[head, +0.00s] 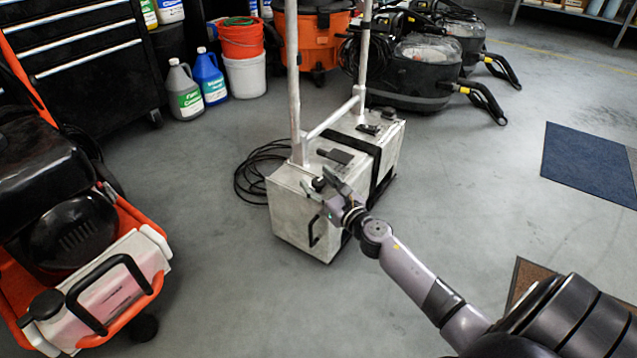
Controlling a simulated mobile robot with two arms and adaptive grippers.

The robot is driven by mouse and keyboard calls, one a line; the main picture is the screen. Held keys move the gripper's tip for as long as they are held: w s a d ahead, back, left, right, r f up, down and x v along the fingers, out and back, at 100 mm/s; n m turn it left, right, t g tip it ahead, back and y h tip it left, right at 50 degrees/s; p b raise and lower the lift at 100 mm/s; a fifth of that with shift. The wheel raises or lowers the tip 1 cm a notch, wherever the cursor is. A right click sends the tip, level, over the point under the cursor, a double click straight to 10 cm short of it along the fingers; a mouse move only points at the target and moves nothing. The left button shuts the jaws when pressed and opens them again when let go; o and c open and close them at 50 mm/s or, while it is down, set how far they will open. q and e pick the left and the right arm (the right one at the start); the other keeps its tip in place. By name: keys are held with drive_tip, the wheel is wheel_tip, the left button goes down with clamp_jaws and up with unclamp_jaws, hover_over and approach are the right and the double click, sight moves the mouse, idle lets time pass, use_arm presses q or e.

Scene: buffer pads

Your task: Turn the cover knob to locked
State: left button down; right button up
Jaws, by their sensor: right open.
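A silver metal case (283,195) with an upright tubular frame stands on the floor in the middle of the head view. A small dark part (336,155) lies on its top, with more black fittings (369,128) farther back; I cannot tell which of these, if any, is the cover knob, or how it is turned. My right gripper (318,183) is open at the near top edge of the case. It hides part of that edge, and I cannot tell whether it touches it. My left gripper is out of view.
An orange and white machine (140,262) stands at the left. Black vacuum machines (415,75) stand behind the case. A black cable (258,172) lies left of the case. Jugs (185,92) and buckets (244,75) stand at the back. Open floor lies right, with a blue mat (590,165).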

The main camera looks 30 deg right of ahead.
drive_tip(key=shift+c, duration=0.2)
drive_tip(key=c, duration=1.1)
